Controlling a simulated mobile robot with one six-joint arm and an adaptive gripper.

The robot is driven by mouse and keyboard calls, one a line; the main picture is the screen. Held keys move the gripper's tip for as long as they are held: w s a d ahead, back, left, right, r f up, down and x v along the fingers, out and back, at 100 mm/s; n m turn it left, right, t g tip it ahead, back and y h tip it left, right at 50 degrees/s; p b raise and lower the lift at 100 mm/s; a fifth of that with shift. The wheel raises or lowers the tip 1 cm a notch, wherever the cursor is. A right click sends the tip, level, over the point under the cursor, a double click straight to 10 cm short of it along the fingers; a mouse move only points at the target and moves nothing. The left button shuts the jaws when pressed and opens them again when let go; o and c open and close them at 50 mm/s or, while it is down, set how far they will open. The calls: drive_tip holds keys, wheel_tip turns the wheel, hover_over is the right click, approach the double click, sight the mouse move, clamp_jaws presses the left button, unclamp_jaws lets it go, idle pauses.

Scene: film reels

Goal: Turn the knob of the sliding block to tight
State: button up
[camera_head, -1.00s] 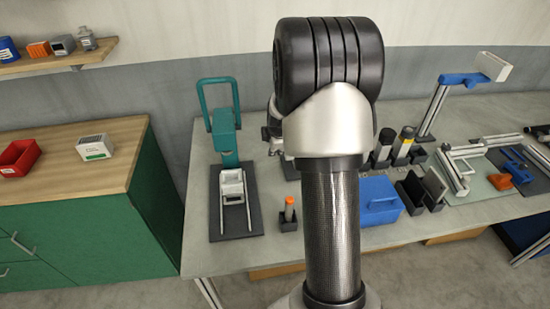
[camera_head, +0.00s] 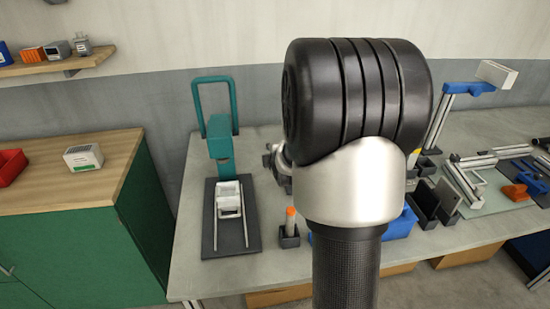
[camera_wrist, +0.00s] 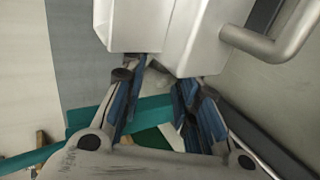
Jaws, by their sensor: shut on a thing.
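In the wrist view my gripper (camera_wrist: 160,72) has its blue-padded fingers closed in at the lower edge of a pale block (camera_wrist: 195,40), which I take for the sliding block. A grey bent rod (camera_wrist: 270,45) comes out of the block's right side. The fingers are shut on a small part there, which I take for the knob; it is mostly hidden between the fingertips. In the head view my arm covers the fingertips and their contact. I cannot read the knob's setting.
The teal press (camera_head: 220,145) stands at the table's left, with a white fixture and two rods on its dark base (camera_head: 210,235). An orange-topped item (camera_head: 290,222) in a small holder is near. A blue case (camera_head: 402,224) lies partly behind my arm. Bare table (camera_head: 190,270) shows in front.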

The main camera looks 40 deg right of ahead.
drive_tip(key=shift+s+f+t+h, duration=0.1)
drive_tip(key=shift+f+t+h, duration=0.15)
drive_tip(key=shift+t+h, duration=0.7)
drive_tip(key=shift+s+f+t+h, duration=0.15)
drive_tip(key=shift+t+h, duration=0.4)
drive_tip(key=shift+t, duration=0.7)
drive_tip(key=shift+w+a, duration=0.1)
drive_tip(key=shift+w, duration=0.05)
drive_tip(key=o, duration=1.1)
drive_tip(key=shift+t, duration=0.3)
